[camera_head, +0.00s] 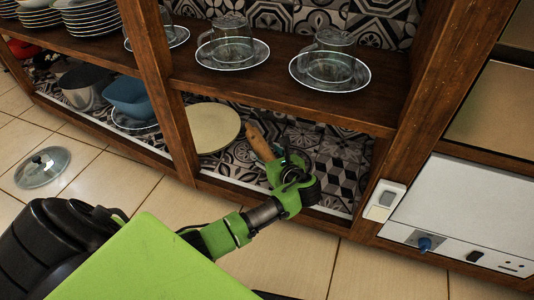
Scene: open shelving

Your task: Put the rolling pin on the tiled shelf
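The rolling pin (258,141) is a brown wooden piece in the lower compartment, whose floor and back have a black, white and grey tile pattern. That tiled shelf (341,175) shows bare patterned floor right of the pin. My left gripper (283,163) reaches into this compartment over its front edge, at the near end of the pin. The gripper's own body hides that end and the fingertips, so I cannot tell whether the fingers are closed on the pin or only beside it. My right gripper is not in view.
A round pale board (212,127) lies left of the pin. Glass cups on saucers (331,68) stand on the wooden shelf above. A wooden upright (163,85) separates the left compartment, with a blue bowl (128,97). A glass lid (42,167) lies on the floor.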

